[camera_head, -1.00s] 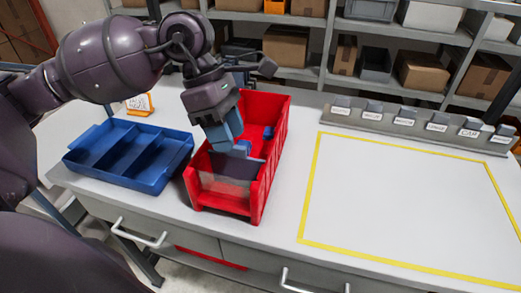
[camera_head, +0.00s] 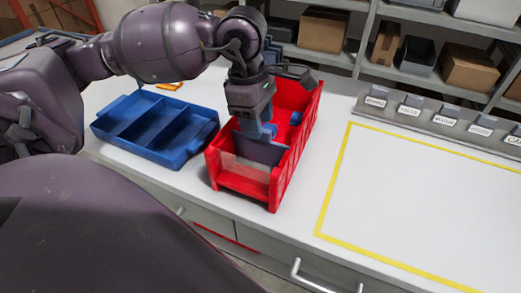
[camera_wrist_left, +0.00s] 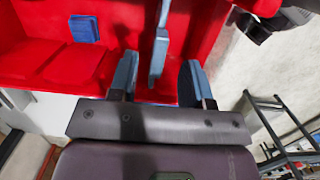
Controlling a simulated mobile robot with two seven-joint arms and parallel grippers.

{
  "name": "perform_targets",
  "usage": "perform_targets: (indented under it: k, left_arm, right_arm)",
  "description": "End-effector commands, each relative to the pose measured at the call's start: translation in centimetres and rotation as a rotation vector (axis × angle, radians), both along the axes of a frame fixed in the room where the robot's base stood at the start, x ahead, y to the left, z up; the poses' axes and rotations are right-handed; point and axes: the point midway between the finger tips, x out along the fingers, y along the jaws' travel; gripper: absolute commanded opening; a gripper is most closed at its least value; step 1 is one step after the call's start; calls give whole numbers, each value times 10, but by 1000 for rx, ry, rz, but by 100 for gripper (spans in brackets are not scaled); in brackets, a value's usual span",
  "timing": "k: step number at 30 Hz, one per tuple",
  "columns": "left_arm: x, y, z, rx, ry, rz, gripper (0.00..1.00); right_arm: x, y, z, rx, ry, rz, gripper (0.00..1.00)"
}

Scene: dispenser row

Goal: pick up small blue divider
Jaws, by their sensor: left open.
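A red bin (camera_head: 285,172) stands on the white worktop. A thin blue-grey divider (camera_head: 262,152) stands upright across the front part of the bin, and its top edge is partly hidden by my gripper. My left gripper (camera_head: 260,131) reaches down into the bin over the divider. In the left wrist view, the divider (camera_wrist_left: 159,55) shows edge-on between the two open fingers of the gripper (camera_wrist_left: 158,72), with a gap on both sides. A small blue block (camera_head: 295,118) lies farther back in the bin. It also shows in the left wrist view (camera_wrist_left: 84,28). My right gripper is out of view.
A blue tray with compartments (camera_head: 155,128) stands left of the bin. A yellow outlined area (camera_head: 420,210) to the right is empty. A grey rail with labelled holders (camera_head: 440,122) runs along the back. Shelves with boxes (camera_head: 470,68) stand behind.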

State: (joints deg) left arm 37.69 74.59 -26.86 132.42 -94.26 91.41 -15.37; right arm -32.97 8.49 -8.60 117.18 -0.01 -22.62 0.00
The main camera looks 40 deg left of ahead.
Motion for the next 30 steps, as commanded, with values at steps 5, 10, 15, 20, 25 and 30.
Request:
perform_targets:
  k: [5,10,15,20,25,30]
  left_arm:
    - [3,-3,-23,-1,3,1,45]
    - [3,-4,-29,0,0,1,45]
    - [3,-4,-29,0,0,0,45]
    - [3,-4,-29,0,0,0,22]
    - [3,-4,-29,0,0,0,0]
    - [3,-4,-29,0,0,0,0]
  right_arm:
    - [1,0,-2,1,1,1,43]
    - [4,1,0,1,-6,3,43]
    - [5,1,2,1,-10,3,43]
    - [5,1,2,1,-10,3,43]
    - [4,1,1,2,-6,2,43]
    - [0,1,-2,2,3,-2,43]
